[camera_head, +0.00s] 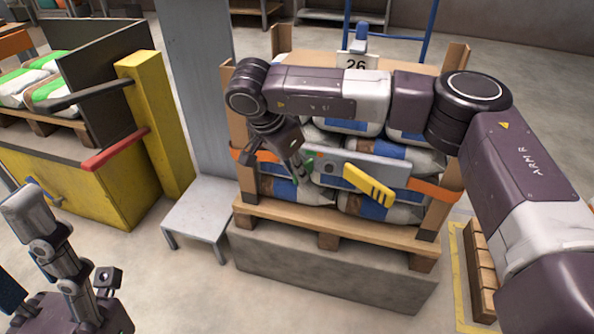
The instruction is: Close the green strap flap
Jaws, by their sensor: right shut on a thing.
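The grey strap unit (388,170) stretches across the front of the stacked bags, with an orange strap (436,189) running to the corner posts. A yellow lever with dark stripes (368,185) slopes down to the right on its front. A small green piece (311,160), apparently the green strap flap, shows at the unit's left end. My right gripper (300,174) reaches down there and is shut on the green flap, partly hiding it; the flap's exact angle is unclear. My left gripper (48,245) is partly in view at the lower left, away from the strap; its opening is unclear.
The bags stand on a wooden pallet (330,229) on a concrete block (310,268), between corner posts. A grey step (205,208) and a yellow post (155,125) stand left of it. Another pallet (482,270) lies at right. Floor in front is clear.

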